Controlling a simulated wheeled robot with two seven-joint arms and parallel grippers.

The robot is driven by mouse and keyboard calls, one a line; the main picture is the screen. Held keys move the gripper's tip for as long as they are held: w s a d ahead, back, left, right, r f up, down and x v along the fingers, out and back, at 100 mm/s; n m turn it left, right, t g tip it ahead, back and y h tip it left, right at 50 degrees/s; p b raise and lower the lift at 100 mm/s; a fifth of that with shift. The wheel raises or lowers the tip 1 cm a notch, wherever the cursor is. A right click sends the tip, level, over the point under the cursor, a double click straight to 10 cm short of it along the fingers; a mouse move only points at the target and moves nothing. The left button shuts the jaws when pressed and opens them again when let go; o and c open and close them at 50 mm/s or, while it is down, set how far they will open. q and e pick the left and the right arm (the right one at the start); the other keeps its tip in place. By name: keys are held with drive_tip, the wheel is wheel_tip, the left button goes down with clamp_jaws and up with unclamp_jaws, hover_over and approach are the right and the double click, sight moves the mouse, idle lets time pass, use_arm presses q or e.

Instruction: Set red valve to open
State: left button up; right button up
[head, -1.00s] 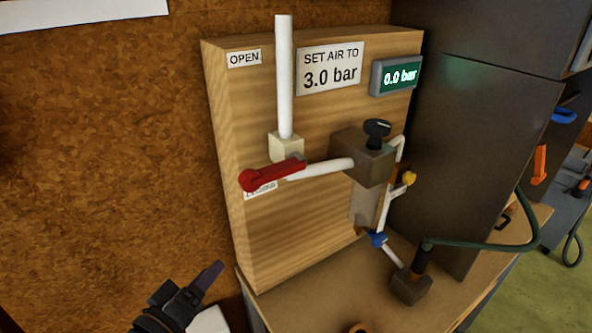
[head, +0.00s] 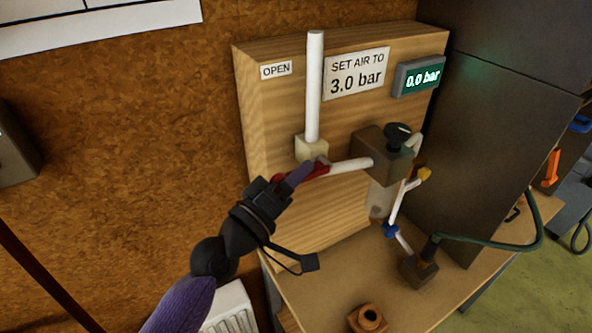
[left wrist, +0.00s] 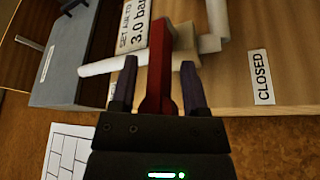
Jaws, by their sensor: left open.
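The red valve handle (head: 318,170) sits on the wooden board, on the white pipe below the pale block, mostly hidden by my left gripper in the head view. In the left wrist view the handle (left wrist: 158,60) lies between the two fingers, with a gap seen on each side. My left gripper (head: 292,180) is open around the handle; it also shows in the left wrist view (left wrist: 159,66). The OPEN label (head: 276,70) is at the board's upper left. The CLOSED label (left wrist: 261,78) shows in the left wrist view. My right gripper is not in view.
A display (head: 420,77) reads 0.0 bar beside a sign (head: 356,75) saying SET AIR TO 3.0 bar. A brown block with a black knob (head: 398,134) stands right of the handle. White pipes and a green hose (head: 490,240) are further right. A dark cabinet borders the board.

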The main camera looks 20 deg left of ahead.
use_arm(q)
clamp_jaws()
idle(1.4)
